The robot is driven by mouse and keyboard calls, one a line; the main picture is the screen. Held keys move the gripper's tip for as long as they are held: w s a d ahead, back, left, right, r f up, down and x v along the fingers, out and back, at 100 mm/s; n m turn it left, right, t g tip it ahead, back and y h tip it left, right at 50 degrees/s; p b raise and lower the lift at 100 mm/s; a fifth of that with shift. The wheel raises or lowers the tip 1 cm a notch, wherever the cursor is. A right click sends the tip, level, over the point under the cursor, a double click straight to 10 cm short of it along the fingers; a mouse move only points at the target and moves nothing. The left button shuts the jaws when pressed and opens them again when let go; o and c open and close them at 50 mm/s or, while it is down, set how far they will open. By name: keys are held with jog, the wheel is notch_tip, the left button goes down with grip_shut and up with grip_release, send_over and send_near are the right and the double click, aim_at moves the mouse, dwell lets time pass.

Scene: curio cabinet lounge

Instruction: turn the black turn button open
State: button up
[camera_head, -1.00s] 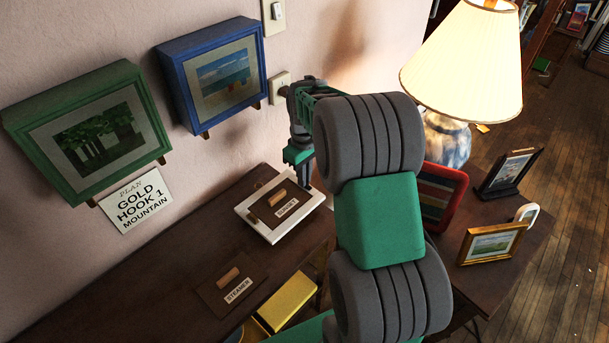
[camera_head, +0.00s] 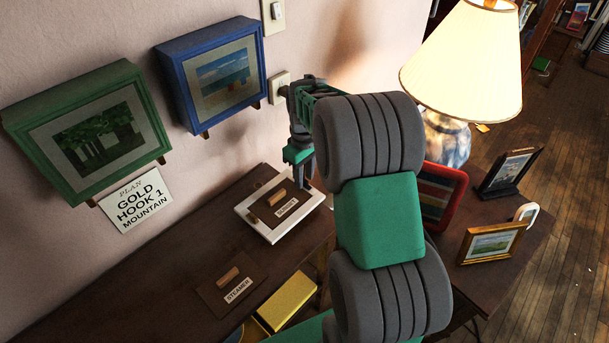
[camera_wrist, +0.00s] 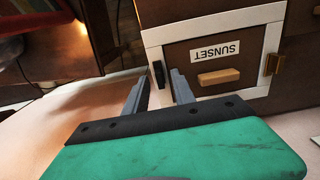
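The black turn button (camera_wrist: 159,75) is a small upright dark piece on the left part of a white frame in the wrist view. The white frame (camera_head: 253,226) surrounds a brown door (camera_head: 264,214) with a wooden handle (camera_wrist: 219,77) and a label reading SUNSET (camera_wrist: 215,51), inverted in the wrist view. My gripper (camera_wrist: 160,76) is open, with one finger on each side of the button in the picture. I cannot tell whether either finger touches it. In the head view, my gripper (camera_head: 302,183) is at the frame's far right corner, and the button cannot be made out.
A brass piece (camera_wrist: 271,64) sits on the frame's opposite side. A STEAMER door (camera_head: 215,295) and a yellow object (camera_head: 287,301) lie nearer. Green (camera_head: 37,157) and blue (camera_head: 177,84) picture boxes hang on the wall. A lamp (camera_head: 462,65) and standing frames are at the right.

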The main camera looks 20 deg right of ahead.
notch_tip(320, 180, up, 8)
jog(key=shift+f, duration=0.1)
dwell(0.4)
